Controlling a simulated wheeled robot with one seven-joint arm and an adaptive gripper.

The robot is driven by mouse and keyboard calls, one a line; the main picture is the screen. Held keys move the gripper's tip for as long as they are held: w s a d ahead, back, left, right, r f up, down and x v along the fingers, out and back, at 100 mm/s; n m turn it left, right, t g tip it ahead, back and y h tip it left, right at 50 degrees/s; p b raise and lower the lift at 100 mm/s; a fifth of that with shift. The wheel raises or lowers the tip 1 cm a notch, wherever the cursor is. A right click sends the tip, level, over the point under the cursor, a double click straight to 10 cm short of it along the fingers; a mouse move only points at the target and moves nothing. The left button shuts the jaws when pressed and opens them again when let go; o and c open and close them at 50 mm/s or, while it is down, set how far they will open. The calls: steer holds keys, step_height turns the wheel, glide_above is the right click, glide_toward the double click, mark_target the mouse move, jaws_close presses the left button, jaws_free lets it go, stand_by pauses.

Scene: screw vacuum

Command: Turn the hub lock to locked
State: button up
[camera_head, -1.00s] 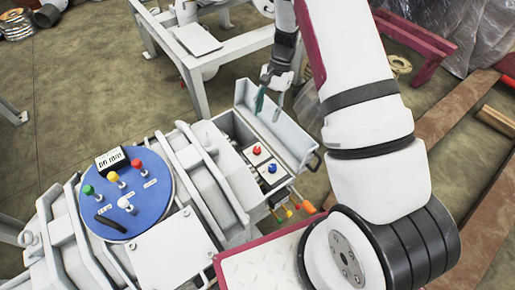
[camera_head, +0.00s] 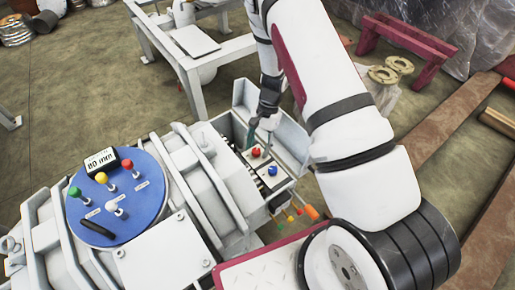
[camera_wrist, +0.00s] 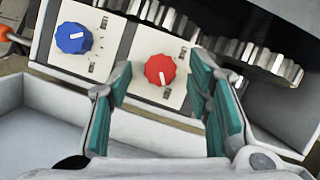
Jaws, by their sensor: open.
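A red knob (camera_head: 256,152) and a blue knob (camera_head: 272,170) sit on two cream panels inside the opened grey box on the machine. In the wrist view, the red knob (camera_wrist: 158,69) lies between the fingertips of my open gripper (camera_wrist: 160,82), with a gap on both sides. Its white mark points towards the bottom of that picture. The blue knob (camera_wrist: 73,38) is left of the fingers, its mark roughly sideways. The small labels are unreadable, so I cannot tell which knob is the hub lock. My gripper (camera_head: 263,128) is just above the red knob in the head view.
The box's raised lid (camera_head: 285,145) stands close beside my gripper. A toothed metal rim (camera_wrist: 235,47) runs past the panels. A blue control disc (camera_head: 135,205) with coloured levers is at left. Orange-tipped handles (camera_head: 311,212) stick out below the box.

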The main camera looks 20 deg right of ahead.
steer(key=shift+f, duration=0.1)
steer(key=shift+c, duration=0.2)
jaws_close()
